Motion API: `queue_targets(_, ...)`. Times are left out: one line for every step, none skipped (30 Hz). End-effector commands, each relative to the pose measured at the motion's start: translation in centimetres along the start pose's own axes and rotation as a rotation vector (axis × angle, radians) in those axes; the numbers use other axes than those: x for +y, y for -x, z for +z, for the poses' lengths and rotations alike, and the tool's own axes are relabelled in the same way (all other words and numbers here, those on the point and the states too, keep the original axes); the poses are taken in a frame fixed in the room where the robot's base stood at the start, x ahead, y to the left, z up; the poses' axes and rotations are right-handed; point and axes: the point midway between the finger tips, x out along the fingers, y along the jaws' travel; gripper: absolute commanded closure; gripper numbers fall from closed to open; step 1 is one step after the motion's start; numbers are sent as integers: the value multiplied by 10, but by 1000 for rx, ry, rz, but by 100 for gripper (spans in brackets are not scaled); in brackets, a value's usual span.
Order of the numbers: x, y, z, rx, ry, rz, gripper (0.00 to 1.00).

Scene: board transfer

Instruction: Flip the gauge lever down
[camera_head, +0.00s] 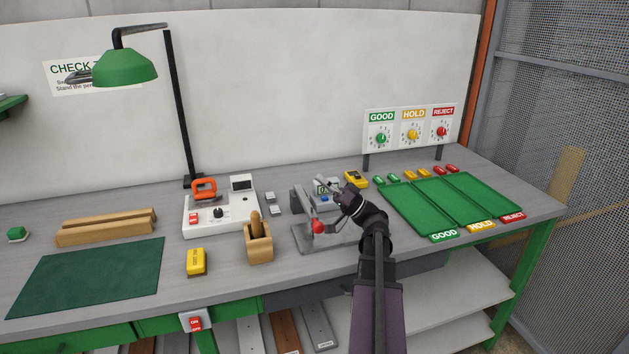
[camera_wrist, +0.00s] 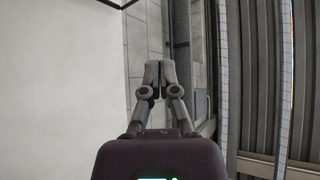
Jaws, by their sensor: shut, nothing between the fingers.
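The grey gauge stand (camera_head: 300,205) stands on the bench, left of and partly behind my arm. A red ball (camera_head: 319,226), which looks like the knob of its lever, shows low at the front of it. The lever's arm is too small and too covered to tell its exact angle. My gripper (camera_head: 322,183) is above the gauge's upper part, its fingers pointing left and away from the red ball. In the wrist view my gripper (camera_wrist: 159,75) has its fingertips together with nothing between them; the gauge does not show there.
Left of the gauge are a wooden holder (camera_head: 259,246), a white control box (camera_head: 216,216) and a yellow block (camera_head: 196,262). A yellow device (camera_head: 356,179) sits behind my wrist. Green sorting trays (camera_head: 395,207) lie to the right. A green lamp (camera_head: 125,68) hangs over the left side.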

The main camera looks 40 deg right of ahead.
Motion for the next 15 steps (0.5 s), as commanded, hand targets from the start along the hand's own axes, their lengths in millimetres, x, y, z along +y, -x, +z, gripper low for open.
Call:
queue_targets(1, 7, 6, 1, 1, 1, 100)
queue_targets(1, 10, 7, 1, 1, 2, 100)
queue_targets(1, 13, 9, 2, 2, 2, 100)
queue_targets(1, 15, 10, 2, 2, 3, 100)
queue_targets(1, 17, 12, 2, 2, 3, 100)
queue_targets(1, 20, 13, 3, 3, 4, 100)
queue_targets(1, 21, 14, 3, 3, 4, 100)
queue_targets(1, 23, 15, 3, 3, 4, 100)
queue_targets(1, 24, 16, 4, 4, 5, 100)
queue_targets(1, 26, 17, 4, 4, 5, 100)
queue_targets(1, 26, 18, 4, 4, 5, 100)
queue_targets(1, 28, 18, 4, 4, 5, 100)
queue_targets(1, 28, 19, 4, 4, 5, 100)
queue_targets(1, 28, 19, 4, 4, 5, 100)
queue_targets(1, 29, 19, 4, 4, 5, 100)
